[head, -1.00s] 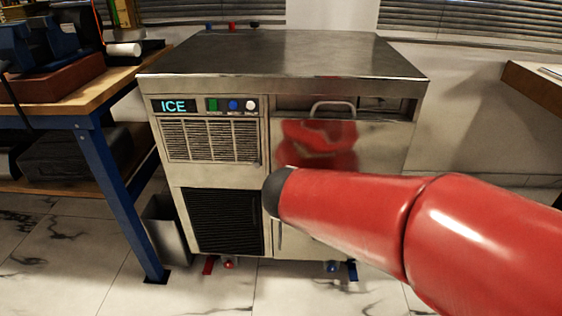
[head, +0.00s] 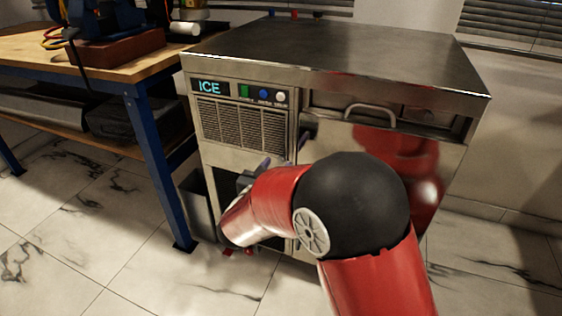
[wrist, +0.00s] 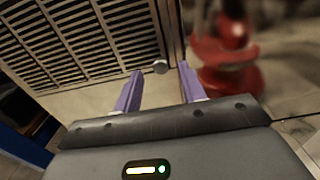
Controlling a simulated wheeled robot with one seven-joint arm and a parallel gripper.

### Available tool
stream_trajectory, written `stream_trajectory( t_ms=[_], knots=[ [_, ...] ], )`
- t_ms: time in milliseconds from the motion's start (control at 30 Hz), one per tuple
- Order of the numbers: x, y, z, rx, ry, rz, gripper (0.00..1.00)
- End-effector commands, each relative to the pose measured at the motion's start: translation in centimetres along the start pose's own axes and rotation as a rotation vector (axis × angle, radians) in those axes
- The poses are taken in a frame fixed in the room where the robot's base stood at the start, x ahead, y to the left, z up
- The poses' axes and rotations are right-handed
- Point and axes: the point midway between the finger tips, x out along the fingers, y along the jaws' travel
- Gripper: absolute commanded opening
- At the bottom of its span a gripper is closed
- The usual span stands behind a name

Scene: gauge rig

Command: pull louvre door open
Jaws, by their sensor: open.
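The louvre door (head: 243,127) is the slatted metal panel at the upper left front of the ice machine, and it looks shut. It also shows in the wrist view (wrist: 75,45), with a small round knob (wrist: 160,67) near its right edge. My gripper (wrist: 161,73) is open, with its two purple fingers pointing at the panel and one fingertip on each side of the knob in the picture. I cannot tell whether the fingers touch it. In the head view my gripper (head: 281,153) is low in front of the machine, partly hidden by my red arm.
The ice machine (head: 350,45) has a flat steel top and a right-hand panel with a bar handle (head: 371,112). A workbench (head: 95,62) with blue legs stands close on the left. A grey bin (head: 198,205) sits between them. The tiled floor in front is clear.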

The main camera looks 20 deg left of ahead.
Motion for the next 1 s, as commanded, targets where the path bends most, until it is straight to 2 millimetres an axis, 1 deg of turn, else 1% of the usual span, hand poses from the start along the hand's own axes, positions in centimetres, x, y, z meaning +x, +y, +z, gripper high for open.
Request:
stream_trajectory(
  t_ms=[33, 100, 200, 300, 500, 533, 833, 1000],
  knots=[
    [0.8, 0.0, 0.0, 0.0, 0.001, -0.002, 0.41],
    [1.6, -0.1, 0.0, 0.0, 0.001, -0.002, 0.41],
    [2.4, 0.0, 0.0, 0.001, 0.001, -0.001, 0.41],
    [2.7, -0.1, 0.0, 0.001, 0.001, -0.001, 0.41],
    [2.7, -0.1, 0.0, 0.001, 0.001, -0.001, 0.41],
    [2.7, -0.1, 0.0, 0.001, 0.001, -0.001, 0.39],
    [2.7, -0.1, 0.0, 0.001, 0.001, -0.001, 0.0],
    [2.7, -0.1, 0.0, 0.001, 0.001, -0.001, 0.0]
  ],
)
